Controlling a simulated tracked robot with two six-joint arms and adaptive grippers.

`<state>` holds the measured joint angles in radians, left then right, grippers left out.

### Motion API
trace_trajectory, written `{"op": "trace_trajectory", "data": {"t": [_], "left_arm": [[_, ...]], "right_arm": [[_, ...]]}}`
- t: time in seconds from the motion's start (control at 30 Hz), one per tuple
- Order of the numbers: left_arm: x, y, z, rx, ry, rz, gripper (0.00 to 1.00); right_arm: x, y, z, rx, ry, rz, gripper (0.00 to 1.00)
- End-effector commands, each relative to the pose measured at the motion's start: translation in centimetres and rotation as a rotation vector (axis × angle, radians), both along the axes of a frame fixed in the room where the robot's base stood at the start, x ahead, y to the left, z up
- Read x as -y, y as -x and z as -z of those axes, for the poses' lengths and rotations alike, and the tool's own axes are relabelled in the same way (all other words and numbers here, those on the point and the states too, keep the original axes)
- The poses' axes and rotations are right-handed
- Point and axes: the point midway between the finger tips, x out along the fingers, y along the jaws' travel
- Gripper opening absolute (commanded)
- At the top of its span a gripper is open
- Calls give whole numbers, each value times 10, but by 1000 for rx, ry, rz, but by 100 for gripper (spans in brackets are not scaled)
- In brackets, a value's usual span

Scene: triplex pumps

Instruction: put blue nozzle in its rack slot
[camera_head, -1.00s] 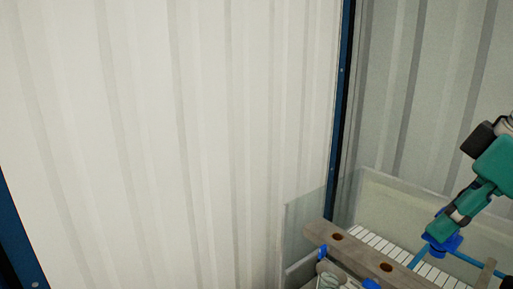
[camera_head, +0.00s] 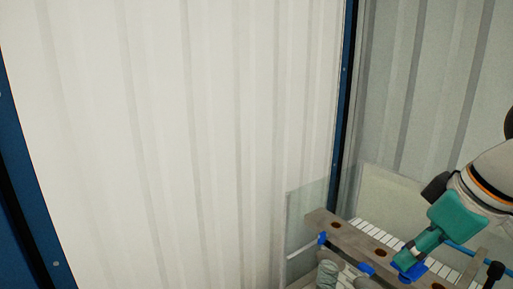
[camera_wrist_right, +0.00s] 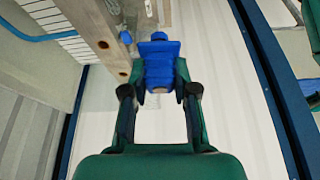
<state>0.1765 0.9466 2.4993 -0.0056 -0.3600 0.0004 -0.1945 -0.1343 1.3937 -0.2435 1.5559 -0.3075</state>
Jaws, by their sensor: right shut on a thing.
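The blue nozzle (camera_wrist_right: 161,62) is between the two fingers of my right gripper (camera_wrist_right: 160,92), which is shut on it. In the head view the blue nozzle (camera_head: 416,271) shows at the tip of my right gripper (camera_head: 410,259), low on the right, over or just beside the brown rack (camera_head: 355,239). I cannot tell whether it touches the rack. The rack is a beam with round holes; it also shows left of the nozzle in the wrist view (camera_wrist_right: 113,58), with two holes visible. My left gripper is not in view.
Small blue parts (camera_head: 366,268) sit along the rack's near side, with greyish rounded items (camera_head: 327,272) below. A clear panel (camera_head: 305,215) stands at the rack's left end. A white slatted surface (camera_head: 367,231) lies behind. Corrugated walls (camera_head: 200,140) close off the back.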

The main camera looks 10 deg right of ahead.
Motion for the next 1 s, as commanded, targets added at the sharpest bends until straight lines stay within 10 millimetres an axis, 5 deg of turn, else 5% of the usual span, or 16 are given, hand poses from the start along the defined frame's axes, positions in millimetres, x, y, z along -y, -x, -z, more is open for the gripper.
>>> {"op": "trace_trajectory", "data": {"t": [0.17,0.6,0.8,1.0], "left_arm": [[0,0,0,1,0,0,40],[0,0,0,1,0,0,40],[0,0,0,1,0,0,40],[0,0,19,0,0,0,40]], "right_arm": [[-16,-27,71,-14,2,70,0],[-68,-125,300,-15,5,316,0],[-81,-152,357,-7,1,388,0],[-81,-155,378,1,-2,401,0]]}}
